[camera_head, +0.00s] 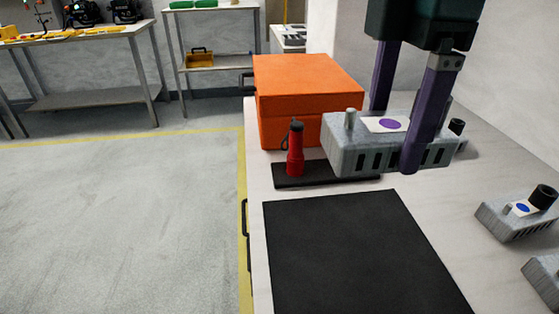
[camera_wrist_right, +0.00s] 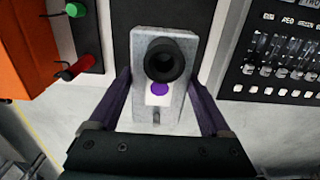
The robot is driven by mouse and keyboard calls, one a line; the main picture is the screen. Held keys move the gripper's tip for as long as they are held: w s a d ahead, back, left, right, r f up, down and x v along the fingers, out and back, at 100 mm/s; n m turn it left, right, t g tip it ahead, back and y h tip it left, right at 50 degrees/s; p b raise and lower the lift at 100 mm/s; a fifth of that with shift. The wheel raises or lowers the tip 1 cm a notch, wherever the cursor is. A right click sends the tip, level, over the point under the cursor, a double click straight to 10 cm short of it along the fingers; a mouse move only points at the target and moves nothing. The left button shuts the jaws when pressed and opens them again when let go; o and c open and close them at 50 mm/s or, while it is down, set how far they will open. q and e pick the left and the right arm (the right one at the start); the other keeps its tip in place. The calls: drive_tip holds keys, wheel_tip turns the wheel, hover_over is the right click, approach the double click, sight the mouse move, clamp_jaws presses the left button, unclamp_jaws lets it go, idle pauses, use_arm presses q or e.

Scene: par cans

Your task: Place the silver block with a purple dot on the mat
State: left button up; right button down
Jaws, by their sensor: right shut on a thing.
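The silver block with a purple dot (camera_head: 352,146) is held in my right gripper (camera_head: 395,140), above the worktop. Its purple dot sits on a white label on top, and a small post and a black knob stand at its ends. In the right wrist view the same block (camera_wrist_right: 178,115) lies between the two purple fingers of the right gripper (camera_wrist_right: 163,105). The black mat (camera_head: 350,250) lies flat and bare on the worktop, in front of the block in the head view. My left gripper is not in view.
An orange box (camera_head: 290,105) stands behind a red flashlight (camera_head: 295,152) on a black tray (camera_head: 290,181). Another silver block with a blue dot (camera_head: 512,222) stands right of the mat, with part of another block (camera_head: 545,280) at the edge. A panel with switches (camera_wrist_right: 285,50) shows in the wrist view.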

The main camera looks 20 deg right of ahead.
drive_tip(key=b, duration=0.2)
hover_over(357, 252)
wheel_tip(357, 252, down, 13)
drive_tip(key=shift+r, duration=0.2)
drive_tip(key=shift+f+b, duration=0.7)
drive_tip(key=shift+f, duration=1.7)
drive_tip(key=shift+f, duration=0.2)
unclamp_jaws()
drive_tip(key=shift+r, duration=0.1)
